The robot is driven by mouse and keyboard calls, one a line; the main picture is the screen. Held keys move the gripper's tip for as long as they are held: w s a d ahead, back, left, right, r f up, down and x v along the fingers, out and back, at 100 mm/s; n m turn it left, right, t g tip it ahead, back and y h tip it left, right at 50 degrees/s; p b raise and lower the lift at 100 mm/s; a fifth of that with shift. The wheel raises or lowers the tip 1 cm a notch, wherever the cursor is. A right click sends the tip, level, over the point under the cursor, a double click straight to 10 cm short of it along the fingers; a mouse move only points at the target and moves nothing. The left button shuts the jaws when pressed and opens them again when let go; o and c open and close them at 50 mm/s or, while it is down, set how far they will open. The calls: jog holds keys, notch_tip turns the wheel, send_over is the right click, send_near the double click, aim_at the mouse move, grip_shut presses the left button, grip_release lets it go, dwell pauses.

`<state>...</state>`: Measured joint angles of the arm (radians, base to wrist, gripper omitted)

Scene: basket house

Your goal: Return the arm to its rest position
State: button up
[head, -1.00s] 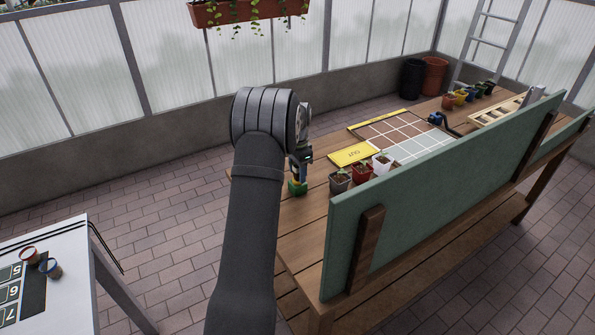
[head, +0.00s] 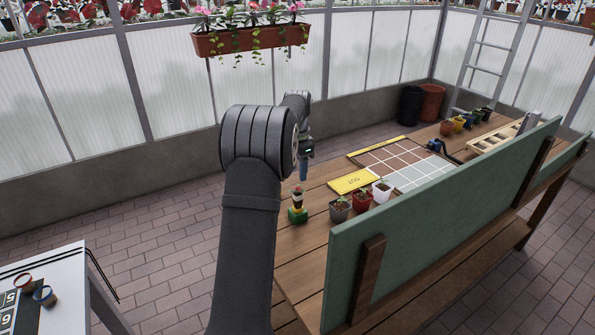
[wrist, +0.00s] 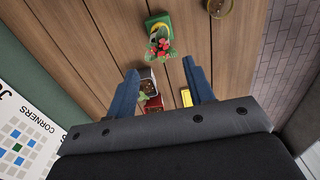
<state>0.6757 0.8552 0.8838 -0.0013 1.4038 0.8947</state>
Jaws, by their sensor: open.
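My arm reaches out over the wooden bench (head: 292,260). My gripper (head: 303,176) points down above the bench, in the air over a green block (head: 298,215). A small dark pot with a red and green plant (head: 297,196) stands on or at the block; the exact contact is too small to tell. In the wrist view my gripper (wrist: 160,70) has its two blue fingers apart with nothing held. The green block (wrist: 158,22) with a yellow ring and the plant (wrist: 160,48) lie beyond the fingertips.
Potted seedlings (head: 362,198), a yellow card (head: 353,181) and a grid board (head: 400,162) are on the bench. A green panel (head: 440,215) rises along its near side. A planter (head: 250,38) hangs ahead. A white table (head: 50,280) stands at left, with clear floor between.

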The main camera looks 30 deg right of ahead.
aim_at(298, 193)
jog(key=shift+f, duration=0.1)
notch_tip(298, 193, down, 12)
jog(key=shift+f, duration=0.1)
jog(key=shift+r, duration=2.05)
jog(key=shift+f, duration=0.1)
jog(key=shift+r, duration=4.05)
jog(key=shift+f, duration=0.7)
jog(key=shift+r, duration=0.1)
